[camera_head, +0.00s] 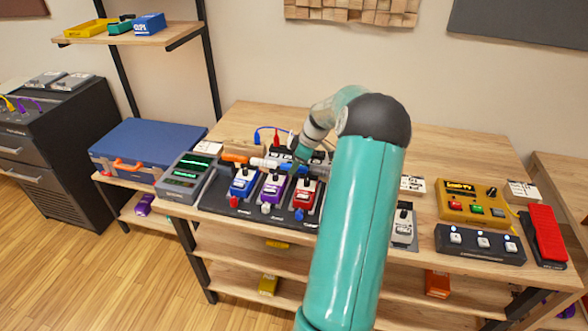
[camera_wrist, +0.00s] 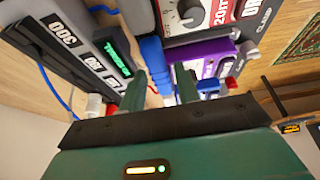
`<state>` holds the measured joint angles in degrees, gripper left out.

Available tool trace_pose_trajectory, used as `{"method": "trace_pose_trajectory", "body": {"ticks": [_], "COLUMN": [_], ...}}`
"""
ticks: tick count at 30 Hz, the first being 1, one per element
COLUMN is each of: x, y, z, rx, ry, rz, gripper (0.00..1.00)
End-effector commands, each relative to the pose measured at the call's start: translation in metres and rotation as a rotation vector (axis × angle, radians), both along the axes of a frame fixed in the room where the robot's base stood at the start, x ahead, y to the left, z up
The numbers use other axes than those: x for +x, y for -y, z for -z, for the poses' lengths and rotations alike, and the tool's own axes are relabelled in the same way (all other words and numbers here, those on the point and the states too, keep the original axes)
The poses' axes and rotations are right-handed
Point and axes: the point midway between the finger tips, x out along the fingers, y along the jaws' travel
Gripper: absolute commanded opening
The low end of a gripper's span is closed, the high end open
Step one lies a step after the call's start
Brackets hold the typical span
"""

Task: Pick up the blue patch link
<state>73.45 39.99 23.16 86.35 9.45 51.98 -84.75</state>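My gripper (camera_wrist: 160,78) is open, with its two green fingers apart. A blue piece (camera_wrist: 152,52) shows beyond and between the fingertips; it looks like the blue patch link, but I cannot tell for sure, nor whether the fingers touch it. In the head view, my gripper (camera_head: 299,153) is low over the back of the pedal row. A small blue part (camera_head: 286,168) shows just below it, behind the purple pedal (camera_head: 273,189) and red pedal (camera_head: 305,195). My arm hides part of this area.
A blue pedal (camera_head: 244,183) and a grey tester with green displays (camera_head: 187,176) stand at the left. An orange link (camera_head: 234,158) and a blue cable (camera_head: 262,131) lie behind the pedals. A yellow unit (camera_head: 472,205) stands at the right.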

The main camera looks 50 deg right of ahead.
Motion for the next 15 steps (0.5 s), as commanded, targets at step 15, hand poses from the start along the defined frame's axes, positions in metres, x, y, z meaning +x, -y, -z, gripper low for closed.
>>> {"method": "trace_pose_trajectory", "body": {"ticks": [15], "x": [0.0], "y": [0.0004], "z": [-0.0027], "rx": [-0.001], "ry": [0.0], "rz": [0.0], "gripper": [0.0]}}
